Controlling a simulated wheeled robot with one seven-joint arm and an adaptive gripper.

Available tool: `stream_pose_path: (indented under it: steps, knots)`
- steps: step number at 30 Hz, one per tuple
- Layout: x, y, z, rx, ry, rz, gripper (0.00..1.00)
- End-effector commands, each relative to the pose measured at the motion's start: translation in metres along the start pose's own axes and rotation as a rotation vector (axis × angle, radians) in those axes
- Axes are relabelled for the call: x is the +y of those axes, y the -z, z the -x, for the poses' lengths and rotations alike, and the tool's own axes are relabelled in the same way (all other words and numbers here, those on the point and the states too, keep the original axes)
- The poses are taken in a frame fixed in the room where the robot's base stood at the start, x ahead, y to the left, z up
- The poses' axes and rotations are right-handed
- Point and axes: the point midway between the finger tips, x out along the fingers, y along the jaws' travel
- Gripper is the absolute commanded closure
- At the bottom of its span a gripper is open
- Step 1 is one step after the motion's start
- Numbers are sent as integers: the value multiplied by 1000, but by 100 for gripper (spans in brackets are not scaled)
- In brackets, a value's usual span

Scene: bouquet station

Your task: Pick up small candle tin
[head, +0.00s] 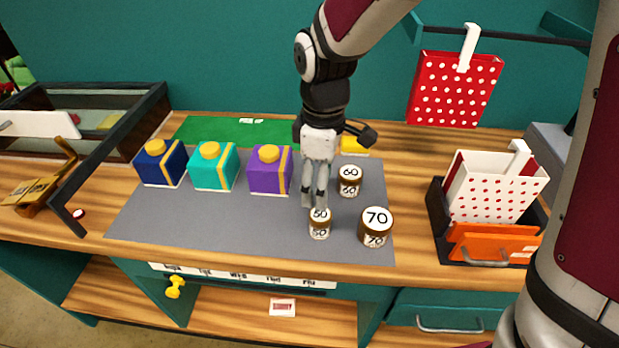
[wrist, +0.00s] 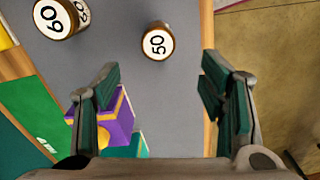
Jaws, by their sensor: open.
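The small candle tin is the brown tin with a white lid marked 50 (head: 320,223), upright near the front of the grey mat (head: 215,232). It also shows in the wrist view (wrist: 157,42), ahead of and between the open fingers. My gripper (head: 314,198) points down just behind and above this tin in the head view. In the wrist view my gripper (wrist: 165,95) is open and empty, with the tin beyond the fingertips. A tin marked 60 (head: 349,181) stands behind it, and a larger tin marked 70 (head: 376,227) stands to its right.
Navy (head: 160,162), teal (head: 214,166) and purple (head: 270,170) gift boxes stand left on the mat. A black holder (head: 440,220) with a white dotted bag and orange items is at the right. The mat's front left is clear.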

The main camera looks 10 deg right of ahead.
Motion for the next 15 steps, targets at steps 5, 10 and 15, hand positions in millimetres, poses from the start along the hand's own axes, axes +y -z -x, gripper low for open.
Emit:
stream_pose_path:
  steps: [5,10,15]
  knots:
    - [-1,-1,-36,-3,4,-2,36]
    - [0,-1,-54,-1,1,-2,36]
    - [0,-1,-63,-2,2,-2,36]
